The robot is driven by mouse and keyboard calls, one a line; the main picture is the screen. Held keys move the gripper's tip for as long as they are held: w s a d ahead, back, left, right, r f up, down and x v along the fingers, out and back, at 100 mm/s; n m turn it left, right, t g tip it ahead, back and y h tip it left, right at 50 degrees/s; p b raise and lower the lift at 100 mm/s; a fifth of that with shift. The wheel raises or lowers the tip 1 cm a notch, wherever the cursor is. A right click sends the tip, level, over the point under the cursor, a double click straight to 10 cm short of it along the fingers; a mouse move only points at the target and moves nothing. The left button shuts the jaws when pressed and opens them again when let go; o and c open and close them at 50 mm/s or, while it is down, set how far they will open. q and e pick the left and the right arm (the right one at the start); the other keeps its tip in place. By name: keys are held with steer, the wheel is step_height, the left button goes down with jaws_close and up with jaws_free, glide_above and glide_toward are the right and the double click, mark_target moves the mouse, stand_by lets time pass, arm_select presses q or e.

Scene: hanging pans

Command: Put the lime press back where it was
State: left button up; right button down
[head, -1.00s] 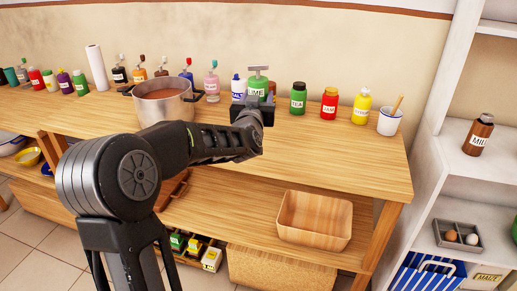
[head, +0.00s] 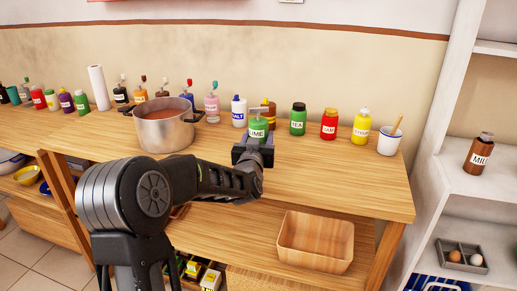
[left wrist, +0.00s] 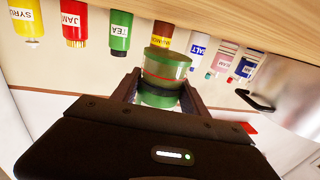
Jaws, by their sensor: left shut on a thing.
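In the left wrist view the lime press (left wrist: 162,72) sits between the two fingers of my left gripper (left wrist: 157,92). I cannot tell whether its base touches the counter. A yellow-brown bottle (head: 269,108) stands just behind it and is partly hidden. My right gripper is not in view.
The salt bottle (head: 238,111) stands left of the lime press. The tea jar (head: 298,119), jam jar (head: 329,124) and yellow syrup bottle (head: 361,127) stand to the right. A large pot (head: 165,134) is at left. The counter's front right is clear.

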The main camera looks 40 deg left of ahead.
arm_select(q)
steer(key=shift+f, duration=1.85)
steer(key=shift+f+b, duration=0.15)
steer(key=shift+b, duration=0.2)
steer(key=o, duration=1.5)
steer(key=shift+r+p, duration=0.25)
steer(key=shift+p, duration=0.05)
steer(key=v, duration=1.2)
steer(key=shift+f+b, duration=0.15)
steer(key=shift+b, duration=0.25)
